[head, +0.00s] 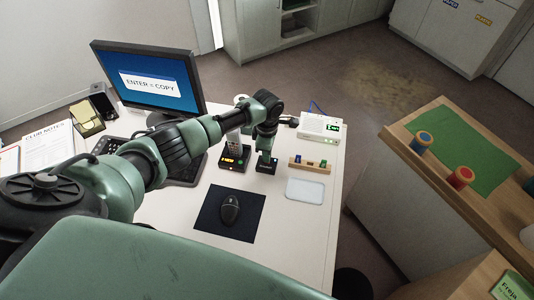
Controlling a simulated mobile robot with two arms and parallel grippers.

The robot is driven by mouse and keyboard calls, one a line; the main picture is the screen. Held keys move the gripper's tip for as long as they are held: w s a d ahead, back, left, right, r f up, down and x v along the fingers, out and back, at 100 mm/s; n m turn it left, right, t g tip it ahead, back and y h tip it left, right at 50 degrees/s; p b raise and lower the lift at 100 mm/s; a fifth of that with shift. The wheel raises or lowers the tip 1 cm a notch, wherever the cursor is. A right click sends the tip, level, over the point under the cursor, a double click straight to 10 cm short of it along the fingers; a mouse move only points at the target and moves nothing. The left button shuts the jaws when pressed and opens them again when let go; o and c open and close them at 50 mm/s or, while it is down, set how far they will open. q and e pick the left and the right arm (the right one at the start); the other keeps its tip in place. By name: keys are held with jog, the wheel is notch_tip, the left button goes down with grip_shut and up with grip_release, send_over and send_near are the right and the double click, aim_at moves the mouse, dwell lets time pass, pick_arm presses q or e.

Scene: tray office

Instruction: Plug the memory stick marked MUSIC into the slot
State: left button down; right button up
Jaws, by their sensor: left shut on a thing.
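My left gripper (266,163) points down at the white desk, between a black device and a wooden rack. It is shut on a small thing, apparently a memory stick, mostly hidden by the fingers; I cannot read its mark. No MUSIC label is readable, and I cannot make out a slot clearly. My right gripper is not in view.
A monitor (150,77) reading "ENTER = COPY" stands behind the keyboard (183,172). A mouse (229,209) and pale pad (305,190) lie in front. A side counter (395,132) stands right, across a gap.

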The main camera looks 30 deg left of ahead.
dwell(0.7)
pick_arm(q)
jog(key=c, duration=1.5)
grip_release()
jog(key=shift+r, duration=0.1)
